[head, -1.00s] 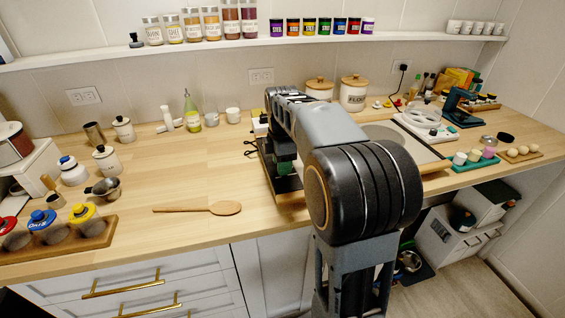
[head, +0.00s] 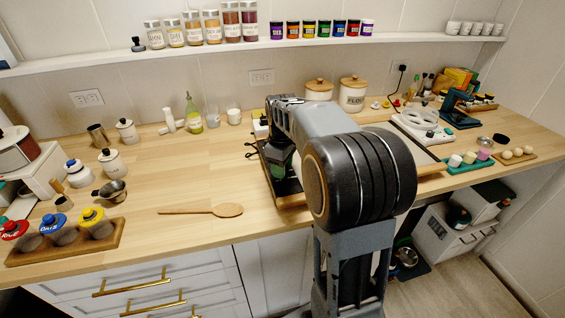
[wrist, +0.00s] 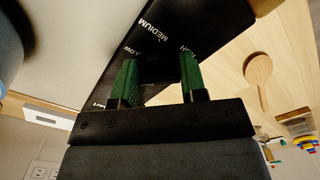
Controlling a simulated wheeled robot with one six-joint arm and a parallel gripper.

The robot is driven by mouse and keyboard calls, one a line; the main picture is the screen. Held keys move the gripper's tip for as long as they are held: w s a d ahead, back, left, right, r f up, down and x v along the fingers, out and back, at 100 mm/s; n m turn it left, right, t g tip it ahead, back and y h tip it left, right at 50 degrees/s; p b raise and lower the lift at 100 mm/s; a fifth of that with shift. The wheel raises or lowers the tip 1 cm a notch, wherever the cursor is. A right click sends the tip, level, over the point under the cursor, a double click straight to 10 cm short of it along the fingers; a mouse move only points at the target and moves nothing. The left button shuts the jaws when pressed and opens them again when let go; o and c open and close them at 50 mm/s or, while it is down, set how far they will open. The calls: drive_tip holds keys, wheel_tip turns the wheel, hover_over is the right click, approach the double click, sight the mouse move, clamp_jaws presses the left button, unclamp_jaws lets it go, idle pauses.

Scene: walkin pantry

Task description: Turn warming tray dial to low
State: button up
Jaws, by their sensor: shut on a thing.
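The warming tray's black control panel (wrist: 190,22) fills the upper middle of the wrist view, beside its pale plate (wrist: 75,40). White words on it include MEDIUM and LOW. Two further labels are partly hidden by my fingers. My gripper (wrist: 160,78) has its green fingers on both sides of a dark dial (wrist: 160,70), shut on it. The dial's pointer mark cannot be made out, so its setting is unclear. In the head view my gripper (head: 281,166) is low over the dark left part of the tray (head: 290,187), and my arm hides the dial.
A wooden spoon (head: 205,210) lies on the counter left of the tray. Canisters (head: 353,94) stand behind it. A white appliance (head: 420,124) and a green tray (head: 458,168) are at the right. The counter between spoon and back wall is mostly clear.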

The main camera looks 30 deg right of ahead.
drive_tip(key=m+p, duration=0.1)
drive_tip(key=m, duration=0.4)
drive_tip(key=shift+p, duration=0.3)
drive_tip(key=shift+m, duration=0.4)
drive_tip(key=o, duration=0.9)
drive_tip(key=shift+o, duration=0.2)
drive_tip(key=shift+r, duration=0.15)
wheel_tip(320, 180, up, 14)
drive_tip(key=p, duration=0.1)
drive_tip(key=shift+f, duration=0.2)
